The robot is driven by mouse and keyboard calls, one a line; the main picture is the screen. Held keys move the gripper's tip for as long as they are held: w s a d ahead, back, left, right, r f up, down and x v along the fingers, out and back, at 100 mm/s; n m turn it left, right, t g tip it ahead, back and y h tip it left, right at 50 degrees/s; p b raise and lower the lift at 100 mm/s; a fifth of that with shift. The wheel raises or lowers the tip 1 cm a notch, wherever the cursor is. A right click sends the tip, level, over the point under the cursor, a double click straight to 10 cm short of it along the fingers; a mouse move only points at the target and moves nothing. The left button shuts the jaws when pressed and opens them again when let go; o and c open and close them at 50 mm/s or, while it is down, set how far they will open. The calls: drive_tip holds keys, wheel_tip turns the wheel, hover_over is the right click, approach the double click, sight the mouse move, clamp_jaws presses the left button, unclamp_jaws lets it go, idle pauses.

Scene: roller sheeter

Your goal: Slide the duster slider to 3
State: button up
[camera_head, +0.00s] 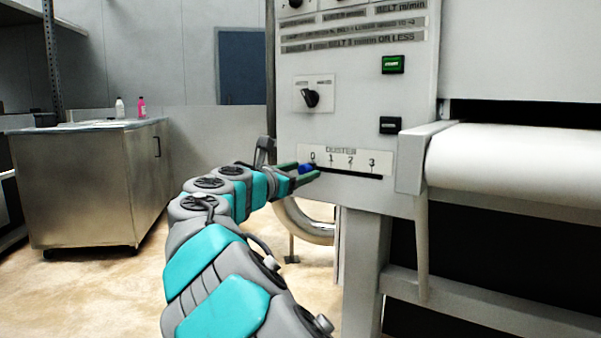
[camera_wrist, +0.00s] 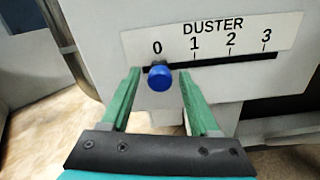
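The duster slider is a blue round knob (camera_wrist: 160,78) on a dark horizontal slot (camera_wrist: 225,61) under a label (camera_wrist: 212,40) marked DUSTER, 0, 1, 2, 3. The knob stands at the slot's left end, below the 0. In the head view the knob (camera_head: 306,169) shows at my fingertips, on the panel's lower left. My gripper (camera_wrist: 159,74) has its two green fingers apart, one on each side of the knob. In the wrist view a gap shows between the knob and each finger. In the head view my gripper (camera_head: 300,172) reaches in from the left.
The control panel (camera_head: 350,120) carries a black rotary knob (camera_head: 311,98), a green button (camera_head: 393,64) and a black button (camera_head: 390,125) above the slider. A white roller (camera_head: 515,160) lies to the right. The slot right of the knob is clear. A metal cabinet (camera_head: 85,190) stands far left.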

clamp_jaws()
idle(1.2)
